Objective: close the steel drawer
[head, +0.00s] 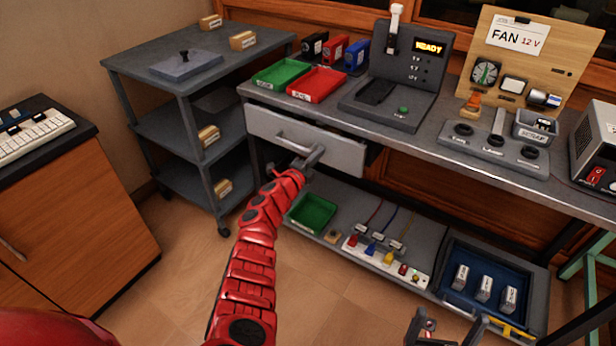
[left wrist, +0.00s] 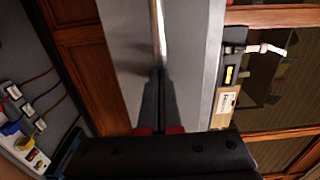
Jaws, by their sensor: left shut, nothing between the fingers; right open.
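The steel drawer (head: 335,150) is under the workbench top and has a pale grey front. Its front seems to stand slightly out from the bench; how far is hard to tell. Its bar handle (head: 292,145) runs across the front. My left gripper (head: 314,154) is shut and empty at the right part of the handle; contact is unclear. In the left wrist view, the shut fingers (left wrist: 160,85) point at the drawer front (left wrist: 200,50), in line with the shiny handle (left wrist: 158,30). My right gripper (head: 446,328) is open and empty at the bottom of the head view.
The bench top (head: 400,130) holds a green tray (head: 281,74), a red tray (head: 317,84) and a grey tester (head: 405,85). A lower shelf (head: 425,225) holds a blue tray (head: 452,295). A grey cart (head: 150,75) stands left. Floor is free around my left arm.

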